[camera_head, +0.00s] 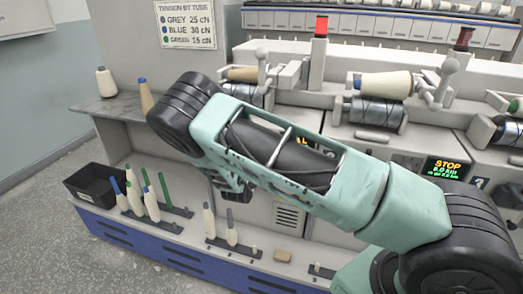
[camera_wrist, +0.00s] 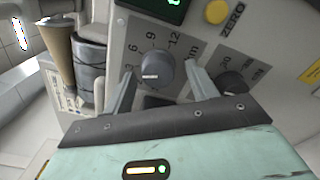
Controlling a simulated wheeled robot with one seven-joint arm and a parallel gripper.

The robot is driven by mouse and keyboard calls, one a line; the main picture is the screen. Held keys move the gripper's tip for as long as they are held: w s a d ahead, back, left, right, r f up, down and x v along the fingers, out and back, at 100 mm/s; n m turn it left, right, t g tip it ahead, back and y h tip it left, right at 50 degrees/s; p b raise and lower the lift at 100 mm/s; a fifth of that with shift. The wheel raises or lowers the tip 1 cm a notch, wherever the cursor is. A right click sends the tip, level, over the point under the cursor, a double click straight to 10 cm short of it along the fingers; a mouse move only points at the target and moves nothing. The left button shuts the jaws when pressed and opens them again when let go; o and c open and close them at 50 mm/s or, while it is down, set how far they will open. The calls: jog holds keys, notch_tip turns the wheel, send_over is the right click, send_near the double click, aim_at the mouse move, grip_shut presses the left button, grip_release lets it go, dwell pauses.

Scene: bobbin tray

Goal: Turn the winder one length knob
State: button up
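A grey round knob (camera_wrist: 152,70) with a pale pointer mark sits on a grey panel (camera_wrist: 130,35) in the wrist view. Numbers including 6, 9 and 12 are printed around it, with a partly hidden unit label at right. My gripper (camera_wrist: 160,73) is open, with one finger on each side of the knob. I see gaps and cannot tell any contact. In the head view my gripper (camera_head: 236,190) is partly hidden under my arm, low at the left winder's front. The knob is hidden there behind my arm.
A second knob (camera_wrist: 232,83) lies just right of the right finger. A yellow ZERO button (camera_wrist: 217,12) and a dark display (camera_wrist: 160,8) are above. A cone of yarn (camera_wrist: 58,50) stands at left. In the head view, the right winder's display (camera_head: 446,168) reads STOP.

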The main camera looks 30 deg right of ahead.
jog(key=shift+r, duration=0.1)
jog(key=b+v, duration=0.2)
jog(key=v, duration=1.5)
jog(key=shift+s, duration=0.2)
jog(key=shift+a, duration=0.15)
